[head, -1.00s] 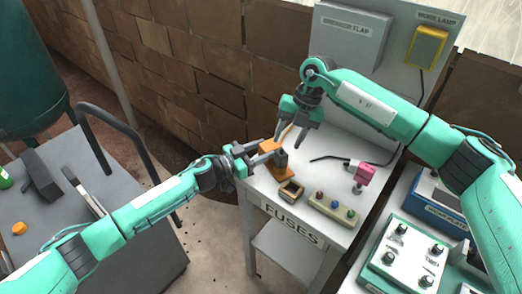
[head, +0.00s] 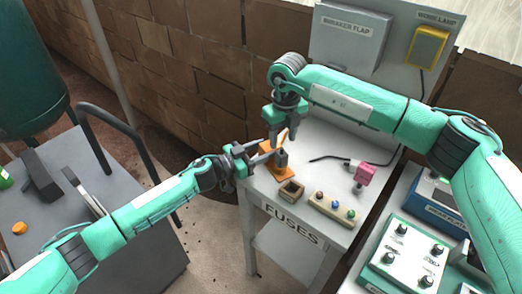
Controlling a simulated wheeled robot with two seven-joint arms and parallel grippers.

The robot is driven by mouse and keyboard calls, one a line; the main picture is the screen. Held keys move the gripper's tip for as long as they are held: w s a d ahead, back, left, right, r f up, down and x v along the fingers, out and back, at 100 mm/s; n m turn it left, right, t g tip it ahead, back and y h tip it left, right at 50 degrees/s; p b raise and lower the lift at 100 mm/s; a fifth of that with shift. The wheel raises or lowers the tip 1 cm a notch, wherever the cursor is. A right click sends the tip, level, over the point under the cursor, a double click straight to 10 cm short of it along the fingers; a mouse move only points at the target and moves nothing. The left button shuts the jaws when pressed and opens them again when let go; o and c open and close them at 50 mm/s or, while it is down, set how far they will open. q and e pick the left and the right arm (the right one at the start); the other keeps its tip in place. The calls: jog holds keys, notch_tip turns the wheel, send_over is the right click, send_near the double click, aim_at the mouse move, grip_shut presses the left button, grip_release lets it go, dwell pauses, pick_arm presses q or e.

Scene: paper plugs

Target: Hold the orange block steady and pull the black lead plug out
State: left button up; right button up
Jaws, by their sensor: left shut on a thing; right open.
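The orange block (head: 267,148) stands upright on an orange base (head: 279,174) near the left edge of the white fuse table. My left gripper (head: 270,151) comes in from the left and is shut on the block. A small dark piece (head: 282,158) sits at the block's right side; I cannot tell whether it is the black lead plug or a fingertip. My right gripper (head: 284,139) points down just above and behind the block, open, its fingers on either side of a thin orange strip. The fingers partly hide the block's top.
A pink block (head: 365,174) with a grey plug and black lead (head: 328,158) stands to the right on the white table (head: 315,177). In front are an open brown box (head: 291,191) and a strip of coloured knobs (head: 331,207). A grey breaker-flap panel (head: 347,38) rises behind.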

aim_at(282, 152)
jog(key=shift+f, duration=0.8)
jog(key=shift+f, duration=0.2)
jog(key=shift+f, duration=1.8)
grip_shut()
